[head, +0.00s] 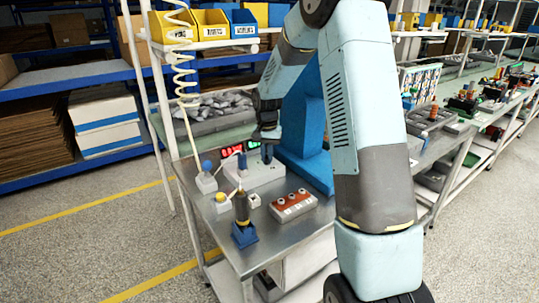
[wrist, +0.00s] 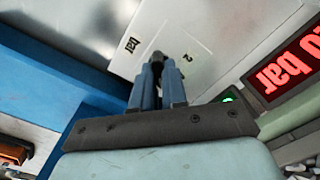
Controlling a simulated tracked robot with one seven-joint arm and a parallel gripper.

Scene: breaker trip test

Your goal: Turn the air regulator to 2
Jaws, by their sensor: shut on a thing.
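The air regulator's dark knob (wrist: 157,58) stands on a light grey panel (wrist: 205,40) in the wrist view. Beside it the panel carries a printed "2" and the word "bar". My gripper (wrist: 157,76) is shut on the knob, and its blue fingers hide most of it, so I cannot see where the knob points. A red lit display (wrist: 285,68) at the right ends in "0 bar"; its first part is cut off. In the head view my gripper (head: 267,155) is down at the pale regulator box (head: 256,175) on the metal bench.
A red display (head: 231,150) and a green one (head: 253,144) stand behind the box. A blue-knobbed block (head: 206,178), a yellow-knobbed block (head: 222,201), a tool in a blue holder (head: 243,236) and a brown-topped block (head: 293,206) are nearby. A blue stand (head: 307,140) is close at right.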

